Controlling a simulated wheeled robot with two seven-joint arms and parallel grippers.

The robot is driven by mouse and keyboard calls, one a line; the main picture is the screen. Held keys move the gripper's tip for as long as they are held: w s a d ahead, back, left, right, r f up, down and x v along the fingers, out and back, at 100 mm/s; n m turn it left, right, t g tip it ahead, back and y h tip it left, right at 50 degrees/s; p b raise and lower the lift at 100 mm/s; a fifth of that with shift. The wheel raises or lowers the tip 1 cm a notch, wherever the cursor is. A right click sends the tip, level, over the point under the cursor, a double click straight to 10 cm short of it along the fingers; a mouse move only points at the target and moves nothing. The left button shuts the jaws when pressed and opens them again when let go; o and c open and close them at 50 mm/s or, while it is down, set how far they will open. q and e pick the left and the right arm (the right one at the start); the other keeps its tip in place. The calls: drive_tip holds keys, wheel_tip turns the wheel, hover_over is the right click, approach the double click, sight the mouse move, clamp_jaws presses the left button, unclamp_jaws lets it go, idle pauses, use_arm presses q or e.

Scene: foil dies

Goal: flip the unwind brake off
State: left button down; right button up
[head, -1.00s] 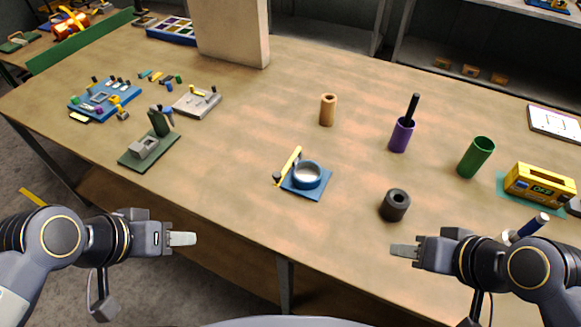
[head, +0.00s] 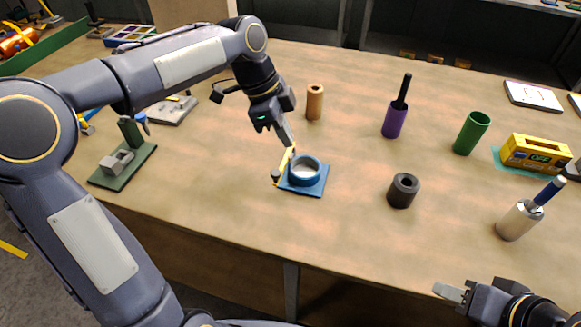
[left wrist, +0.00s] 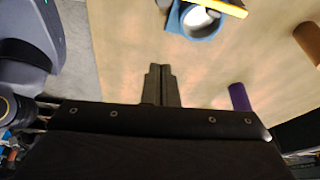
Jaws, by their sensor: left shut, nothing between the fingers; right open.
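The unwind brake looks to be the blue unit (head: 319,187) with a round ring and a yellow lever (head: 284,166) at its left side, near the middle of the table. The lever stands tilted, with a dark knob at its lower end. In the left wrist view the blue base (left wrist: 178,24) and yellow lever (left wrist: 228,7) are at the top edge, partly cut off. My left gripper (head: 290,143) is shut and empty, its tips by the lever's upper end; contact is unclear, and the wrist view shows a gap. My right gripper (head: 453,291) is open and empty near the front edge.
A tan cylinder (head: 315,102) stands just behind my left gripper. A dark ring-shaped block (head: 403,190), a purple holder (head: 394,120), a green cup (head: 471,133) and a yellow box (head: 535,153) stand to the right. A green fixture (head: 125,165) is at left. Table in front of the brake is clear.

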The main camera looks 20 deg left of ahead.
use_arm(q)
wheel_tip(320, 180, down, 10)
drive_tip(key=p, duration=0.1)
drive_tip(key=shift+a, duration=0.25)
idle(0.6)
drive_tip(key=shift+s, duration=0.1)
